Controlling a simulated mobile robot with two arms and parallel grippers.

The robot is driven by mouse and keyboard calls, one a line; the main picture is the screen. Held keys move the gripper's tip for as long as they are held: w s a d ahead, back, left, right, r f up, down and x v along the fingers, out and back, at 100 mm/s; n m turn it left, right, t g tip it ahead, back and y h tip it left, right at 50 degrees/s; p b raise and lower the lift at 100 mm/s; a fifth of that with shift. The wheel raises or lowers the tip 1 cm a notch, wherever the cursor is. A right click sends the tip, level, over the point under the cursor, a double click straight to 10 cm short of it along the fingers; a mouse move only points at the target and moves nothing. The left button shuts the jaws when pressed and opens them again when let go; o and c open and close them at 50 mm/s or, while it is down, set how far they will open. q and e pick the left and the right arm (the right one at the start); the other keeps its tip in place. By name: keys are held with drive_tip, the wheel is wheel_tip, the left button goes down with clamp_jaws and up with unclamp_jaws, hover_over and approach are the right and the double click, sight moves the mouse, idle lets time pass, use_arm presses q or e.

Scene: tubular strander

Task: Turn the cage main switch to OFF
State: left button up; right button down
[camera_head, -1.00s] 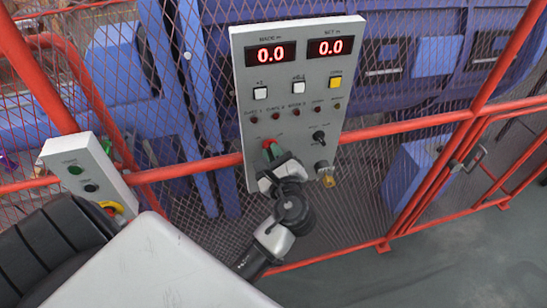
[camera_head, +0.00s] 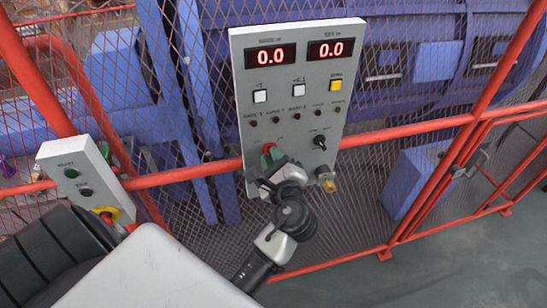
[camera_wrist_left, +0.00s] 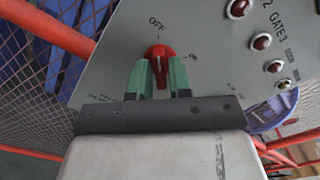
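The cage main switch is a red rotary knob (camera_wrist_left: 160,53) on a grey panel, with OFF printed above it and what looks like ON to its right in the left wrist view. Its grip bar lies roughly in line with the OFF mark. In the head view the switch (camera_head: 267,148) is a small red spot low on the panel, mostly hidden by my gripper. My left gripper (camera_wrist_left: 161,80) has a green-padded finger close against each side of the red bar and looks shut on it. It also shows in the head view (camera_head: 268,165). My right gripper is not in view.
The control panel (camera_head: 290,75) has two red displays reading 0.0, push buttons, lamps, a black selector (camera_head: 319,142) and a brass-coloured part (camera_head: 328,184). A smaller button box (camera_head: 83,175) is at left. Red rails (camera_head: 405,131) and mesh front the blue machine.

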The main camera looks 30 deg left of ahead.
use_arm(q)
drive_tip(key=shift+o, duration=1.4)
drive_tip(key=shift+d, duration=0.1)
drive_tip(key=v, duration=1)
drive_tip(key=shift+s+d, duration=0.15)
drive_tip(key=shift+s, duration=0.2)
